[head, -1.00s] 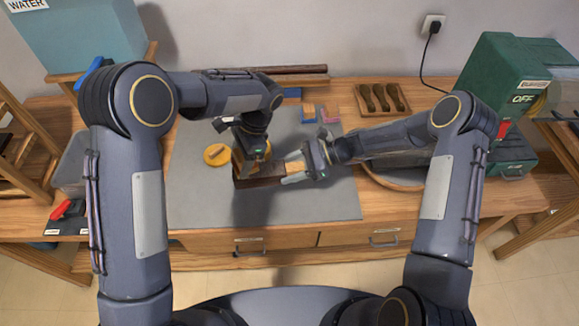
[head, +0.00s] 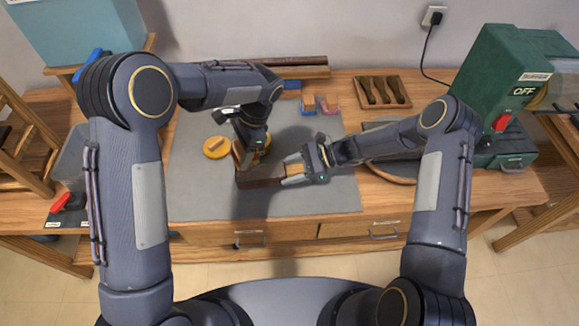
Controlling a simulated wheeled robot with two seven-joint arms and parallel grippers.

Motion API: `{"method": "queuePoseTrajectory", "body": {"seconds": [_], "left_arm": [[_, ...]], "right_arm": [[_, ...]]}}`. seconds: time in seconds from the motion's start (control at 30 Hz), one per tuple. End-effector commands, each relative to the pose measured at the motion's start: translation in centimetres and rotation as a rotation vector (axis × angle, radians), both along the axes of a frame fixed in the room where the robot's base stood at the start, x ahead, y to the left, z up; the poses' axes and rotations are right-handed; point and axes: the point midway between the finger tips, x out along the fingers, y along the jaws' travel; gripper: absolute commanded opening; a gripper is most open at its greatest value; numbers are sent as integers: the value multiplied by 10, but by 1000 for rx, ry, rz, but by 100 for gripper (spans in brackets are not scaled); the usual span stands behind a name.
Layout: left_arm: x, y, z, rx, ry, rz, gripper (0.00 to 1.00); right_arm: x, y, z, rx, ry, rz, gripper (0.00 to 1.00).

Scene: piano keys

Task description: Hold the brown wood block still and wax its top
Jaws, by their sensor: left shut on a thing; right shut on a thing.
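The dark brown wood block (head: 258,181) lies on the grey mat near its front, in the middle of the bench. My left gripper (head: 246,160) points down over the block's left end and is shut on a small orange-tan piece, mostly hidden by the fingers. Whether that piece touches the block's top I cannot tell. A round yellow disc (head: 213,153) with a brown piece on it lies left of the block.
The grey mat (head: 200,200) is clear at front and left. Behind are small coloured blocks (head: 308,103), a wooden tray (head: 399,103) with dark tools and a long dark bar (head: 300,61). A green machine (head: 500,85) marked OFF stands at right.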

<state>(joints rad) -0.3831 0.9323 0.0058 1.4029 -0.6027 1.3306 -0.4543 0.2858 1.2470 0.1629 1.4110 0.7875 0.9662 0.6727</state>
Motion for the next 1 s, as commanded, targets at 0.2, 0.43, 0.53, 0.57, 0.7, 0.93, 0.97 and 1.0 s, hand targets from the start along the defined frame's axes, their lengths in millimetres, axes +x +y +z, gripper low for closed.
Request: {"method": "queuePoseTrajectory", "body": {"seconds": [0.2, 0.43, 0.53, 0.57, 0.7, 0.93, 0.97, 1.0], "left_arm": [[0, 0, 0, 0, 0, 0, 37], [0, 0, 0, 0, 0, 0, 37], [0, 0, 0, 0, 0, 0, 37], [0, 0, 0, 0, 0, 0, 37], [0, 0, 0, 0, 0, 0, 37], [0, 0, 0, 0, 0, 0, 37], [0, 0, 0, 0, 0, 0, 37], [0, 0, 0, 0, 0, 0, 37]], "right_arm": [[0, 0, -11, 2, 1, 0, 25], [0, 1, -22, 2, 1, 1, 25], [0, 1, -27, 2, 1, 1, 25], [0, 1, -29, 2, 1, 1, 25], [0, 1, -35, 2, 0, 0, 25], [0, 1, -38, 2, 0, 0, 25], [0, 1, -38, 2, 0, 0, 25], [0, 1, -38, 2, 0, 0, 25]]}}
